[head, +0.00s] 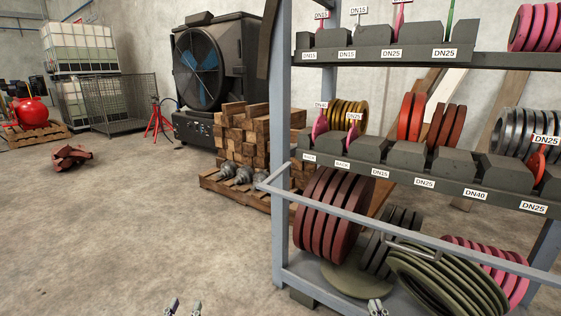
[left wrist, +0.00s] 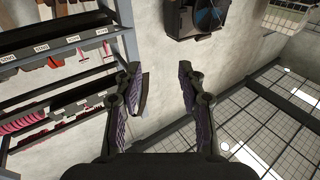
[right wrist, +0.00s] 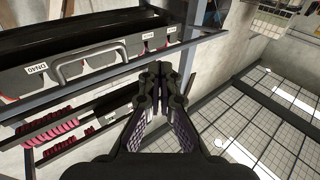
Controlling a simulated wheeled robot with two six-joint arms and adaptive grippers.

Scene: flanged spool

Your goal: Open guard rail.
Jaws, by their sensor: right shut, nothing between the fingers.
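The guard rail (head: 345,212) is a grey-blue bar slanting across the front of the rack, below the middle shelf. Its left end sticks out past the rack's left post. A metal handle (head: 412,251) sits on the rail toward the right; a grey handle shape also shows in the right wrist view (right wrist: 88,59). My left gripper (head: 183,307) is at the bottom edge of the head view, left of the rack, open and empty (left wrist: 162,76). My right gripper (head: 377,307) is low in front of the rack, apart from the rail, its fingers together and empty (right wrist: 159,69).
The rack's left post (head: 281,150) stands near the middle. Large dark red discs (head: 330,215) and olive rings (head: 440,280) sit behind the rail. A pallet of wood blocks (head: 245,150) stands behind the rack.

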